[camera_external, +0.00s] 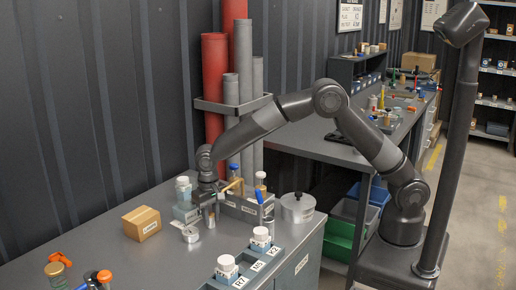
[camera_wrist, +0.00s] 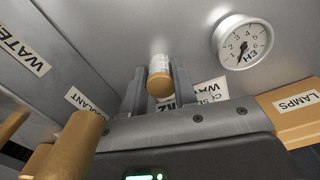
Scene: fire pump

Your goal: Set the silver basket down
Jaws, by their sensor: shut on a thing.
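The silver basket (camera_wrist: 159,63) is a small cylinder with a tan end. In the wrist view it stands between the two fingers of my gripper (camera_wrist: 158,88), which is shut on it. In the external view my gripper (camera_external: 207,202) points down over the grey bench, with the basket (camera_external: 209,216) as a small silvery shape under it. The basket is low, close to the bench top; I cannot tell whether it touches. My wrist and fingers hide its upper part in the external view.
A round pressure gauge (camera_external: 190,234) lies beside the basket at left; a tan LAMPS box (camera_external: 141,223) is further left. A grey divided bin (camera_external: 240,208) and a lidded silver pot (camera_external: 297,207) stand at right. White-capped bottles (camera_external: 261,236) stand in front.

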